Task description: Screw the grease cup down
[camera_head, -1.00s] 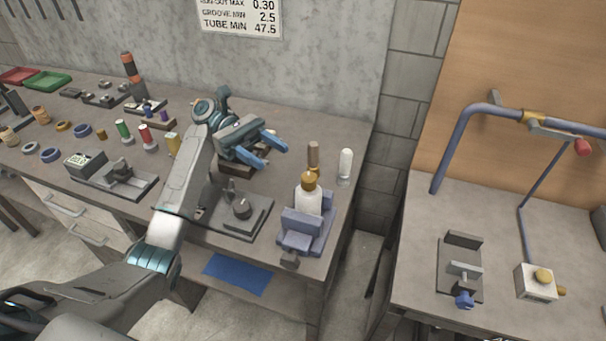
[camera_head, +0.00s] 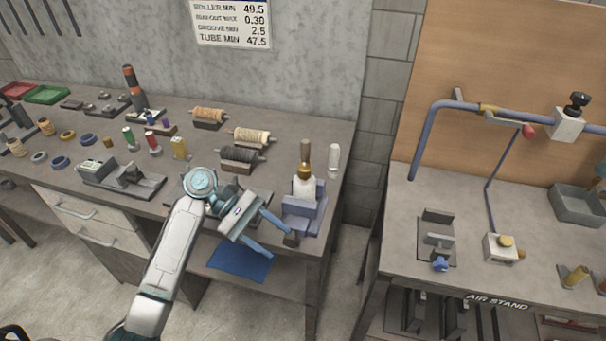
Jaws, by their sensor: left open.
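A brass-coloured cap (camera_head: 304,171), which looks like the grease cup, sits on top of a white body (camera_head: 303,188). The body stands upright in a blue-grey vise (camera_head: 309,218) at the right end of the left bench. My left gripper (camera_head: 281,244) is open and empty, with its blue fingers pointing right and down. In the picture its fingertips lie just left of the vise's dark front knob (camera_head: 291,240), below the cap; I cannot tell if they touch the knob. My right gripper is out of view.
Several wound rollers (camera_head: 240,155) lie on stands behind my left arm. A brown-handled tool (camera_head: 305,150) and a white cylinder (camera_head: 334,158) stand behind the vise. A gap separates this bench from the right bench (camera_head: 400,205), which carries a small clamp fixture (camera_head: 437,236) and a white block (camera_head: 500,248).

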